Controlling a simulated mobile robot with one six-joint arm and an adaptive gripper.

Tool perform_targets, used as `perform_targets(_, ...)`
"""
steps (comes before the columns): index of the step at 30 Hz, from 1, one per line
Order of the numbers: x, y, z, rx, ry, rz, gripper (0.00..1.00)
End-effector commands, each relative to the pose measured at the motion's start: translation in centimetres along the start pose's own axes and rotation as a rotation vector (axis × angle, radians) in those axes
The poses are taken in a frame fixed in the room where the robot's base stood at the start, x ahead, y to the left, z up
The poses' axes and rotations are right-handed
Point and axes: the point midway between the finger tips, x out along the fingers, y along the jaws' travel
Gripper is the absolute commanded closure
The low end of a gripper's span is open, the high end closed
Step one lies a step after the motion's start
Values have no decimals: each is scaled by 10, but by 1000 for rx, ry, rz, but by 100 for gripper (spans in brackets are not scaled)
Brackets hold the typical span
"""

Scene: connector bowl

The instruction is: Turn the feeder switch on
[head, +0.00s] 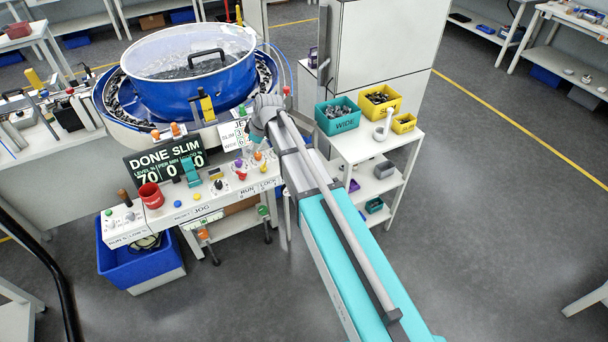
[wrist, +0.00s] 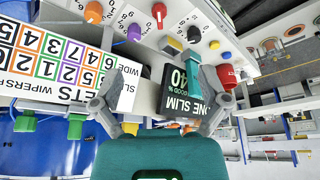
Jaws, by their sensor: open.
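The bowl feeder (head: 195,85) is blue, with a clear lid and small parts inside. Its white control panel (head: 215,203) carries several knobs and buttons. I cannot tell which control is the feeder switch. A teal upright lever (head: 190,172) stands beside the display. The display (head: 165,170) reads DONE SLIM. In the wrist view, turned upside down, a black knob (wrist: 194,34), a purple knob (wrist: 135,32) and a red knob (wrist: 228,76) show beyond my gripper (wrist: 156,98). My gripper is open, with nothing between its fingers.
A blue bin (head: 140,265) is on the floor below. A white shelf unit at the right holds a teal bin (head: 339,118) and yellow bins (head: 380,100).

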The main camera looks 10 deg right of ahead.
Motion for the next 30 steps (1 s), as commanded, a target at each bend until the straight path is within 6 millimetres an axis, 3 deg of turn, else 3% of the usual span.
perform_targets(3,-5,-7,19,58,-22,4,6)
perform_targets(30,-46,-49,131,502,-182,65,6)
